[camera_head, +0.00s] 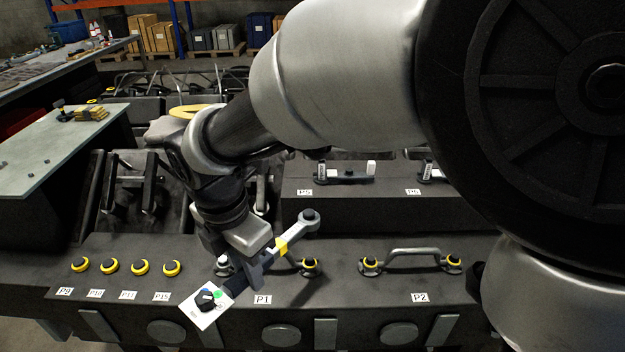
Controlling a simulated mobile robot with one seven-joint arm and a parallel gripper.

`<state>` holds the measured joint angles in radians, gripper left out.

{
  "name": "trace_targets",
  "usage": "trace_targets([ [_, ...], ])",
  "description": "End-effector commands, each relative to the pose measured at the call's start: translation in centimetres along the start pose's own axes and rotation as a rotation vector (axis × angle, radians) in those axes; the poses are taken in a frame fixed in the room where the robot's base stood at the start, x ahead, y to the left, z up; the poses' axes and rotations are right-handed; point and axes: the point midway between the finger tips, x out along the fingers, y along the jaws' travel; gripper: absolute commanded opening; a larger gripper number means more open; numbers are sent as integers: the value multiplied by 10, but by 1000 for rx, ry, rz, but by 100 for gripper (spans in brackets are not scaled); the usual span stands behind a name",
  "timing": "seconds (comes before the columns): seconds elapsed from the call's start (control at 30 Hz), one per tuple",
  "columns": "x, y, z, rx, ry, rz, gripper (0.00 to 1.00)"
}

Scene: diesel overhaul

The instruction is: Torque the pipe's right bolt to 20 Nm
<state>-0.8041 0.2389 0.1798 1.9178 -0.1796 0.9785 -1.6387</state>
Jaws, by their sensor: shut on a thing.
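My gripper (258,268) is shut on a torque wrench (283,246) with a dark handle and a yellow band. The wrench slants up to the right, and its round head (309,216) appears above and apart from the P1 right bolt (309,264), though depth is hard to judge. That bolt has a yellow ring. The P1 pipe is largely hidden behind the wrench and gripper; its left end (223,265) shows partly. A white plate (205,304) with a dark knob and a green dot is at the handle's lower end. The P2 pipe (415,251) is a grey arch between two yellow-ringed bolts (371,264).
Several yellow-ringed plugs (140,267) line the block's left, above labels. A raised dark block (385,205) with more fittings stands behind. A pale table (50,150) is at left. My arm covers the upper right.

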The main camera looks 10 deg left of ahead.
Motion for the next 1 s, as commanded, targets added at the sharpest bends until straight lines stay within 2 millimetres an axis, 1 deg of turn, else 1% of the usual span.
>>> trace_targets([
  [0.17, 7, -21, 2, -114, -3, 16, 0],
  [0.27, 14, -38, 4, -216, -4, 28, 0],
  [0.47, 31, -75, 15, -444, -3, 52, 0],
  [0.67, 46, -106, 33, -659, -4, 77, 0],
  [0.7, 65, -104, 29, -663, -3, 75, 0],
  [0.8, 87, -103, 26, -662, -3, 74, 0],
  [0.83, 72, -103, 28, -660, -4, 75, 0],
  [0.87, 70, -103, 29, -660, -4, 75, 0],
  [1.0, 74, -103, 28, -660, -3, 74, 0],
])
